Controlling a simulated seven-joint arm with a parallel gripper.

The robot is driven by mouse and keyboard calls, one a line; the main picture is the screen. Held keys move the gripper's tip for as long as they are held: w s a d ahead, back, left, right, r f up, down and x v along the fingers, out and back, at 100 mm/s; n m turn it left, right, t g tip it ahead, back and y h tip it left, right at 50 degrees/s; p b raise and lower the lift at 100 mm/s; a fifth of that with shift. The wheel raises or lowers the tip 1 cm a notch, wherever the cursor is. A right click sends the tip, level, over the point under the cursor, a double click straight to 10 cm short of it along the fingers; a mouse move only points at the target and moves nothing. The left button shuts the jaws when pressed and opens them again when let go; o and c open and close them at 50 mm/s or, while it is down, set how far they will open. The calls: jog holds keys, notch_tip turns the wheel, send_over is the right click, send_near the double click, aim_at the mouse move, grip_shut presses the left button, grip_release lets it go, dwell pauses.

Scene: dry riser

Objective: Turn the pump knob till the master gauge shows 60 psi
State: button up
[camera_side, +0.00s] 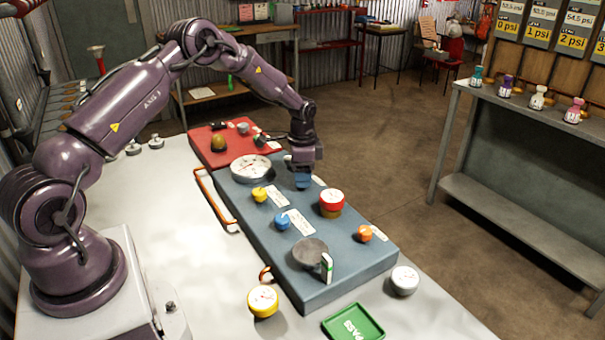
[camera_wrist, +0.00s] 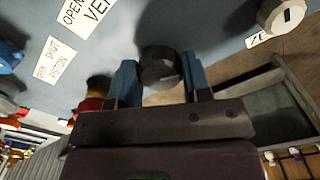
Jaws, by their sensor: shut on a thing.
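My gripper (camera_side: 303,180) is lowered over the far right part of the blue-grey panel (camera_side: 345,262). In the wrist view my gripper (camera_wrist: 160,82) has its two blue fingers on either side of a dark round knob (camera_wrist: 160,68) and is shut on it. The knob's own label is not in view, and in the side view the gripper hides the knob. A large gauge with a white dial (camera_side: 250,168) stands at the panel's far left; its reading is too small to make out.
Yellow (camera_side: 260,195), blue (camera_side: 282,222) and orange (camera_side: 365,233) knobs and a red-rimmed gauge (camera_side: 332,196) stand on the panel. A red panel (camera_side: 205,147) adjoins it. A yellow gauge (camera_side: 263,300), white gauge (camera_side: 404,280) and green tray (camera_side: 340,333) lie in front.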

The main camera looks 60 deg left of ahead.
jog(key=shift+r+m, duration=0.1)
jog(key=shift+m, duration=1.1)
jog(key=o, duration=0.9)
jog(key=shift+o, duration=0.2)
notch_tip(320, 180, up, 13)
